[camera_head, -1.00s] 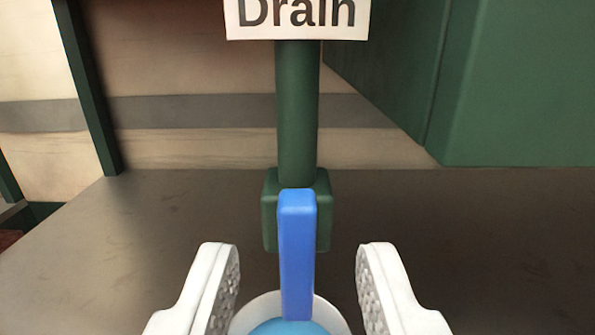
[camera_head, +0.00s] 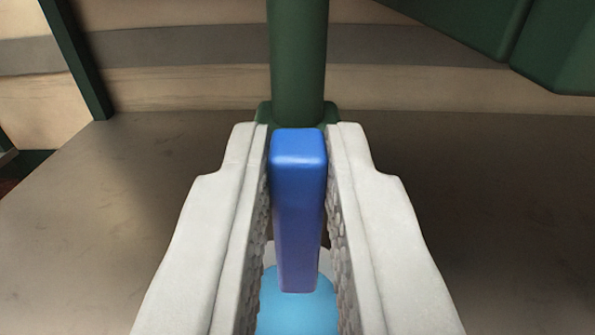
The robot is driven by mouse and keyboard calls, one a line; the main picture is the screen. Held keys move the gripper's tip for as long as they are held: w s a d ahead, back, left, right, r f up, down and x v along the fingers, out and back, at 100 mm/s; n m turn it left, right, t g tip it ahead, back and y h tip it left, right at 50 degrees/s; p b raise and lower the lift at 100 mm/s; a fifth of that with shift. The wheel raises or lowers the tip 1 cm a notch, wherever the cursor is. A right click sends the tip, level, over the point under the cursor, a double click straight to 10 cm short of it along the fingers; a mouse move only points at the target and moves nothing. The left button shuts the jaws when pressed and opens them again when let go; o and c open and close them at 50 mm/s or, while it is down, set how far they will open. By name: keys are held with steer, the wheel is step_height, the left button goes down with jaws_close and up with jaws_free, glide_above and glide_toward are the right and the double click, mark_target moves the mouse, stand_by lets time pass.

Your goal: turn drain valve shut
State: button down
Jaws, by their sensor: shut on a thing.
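The drain valve's blue handle (camera_head: 298,200) is a flat bar standing upright in the middle of the view. It sits in front of the green drain pipe (camera_head: 297,62). My gripper (camera_head: 298,150) has its two white fingers shut on the handle, one on each side. The green valve block (camera_head: 263,113) behind the handle is mostly hidden by the fingers and the handle. A light blue round part (camera_head: 297,305) shows between the fingers below the handle. The Drain sign is out of view.
A dark grey flat surface (camera_head: 110,230) spreads on both sides and looks clear. A green post (camera_head: 78,65) stands at the left. A large green body (camera_head: 550,45) hangs at the upper right. A pale wall with a grey band is behind.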

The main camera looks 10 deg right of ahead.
steer(key=shift+m, duration=0.3)
steer(key=shift+s+d+f+m, duration=0.1)
steer(key=shift+d+f+m, duration=0.35)
steer(key=shift+m, duration=2.4)
steer(key=shift+s+d+f+m, duration=0.1)
steer(key=shift+d+f+m, duration=0.4)
steer(key=shift+m, duration=2.4)
steer(key=shift+s+d+f+m, duration=0.1)
steer(key=shift+d+f+m, duration=0.35)
steer(key=shift+m, duration=2.4)
steer(key=c, duration=1.4)
jaws_free()
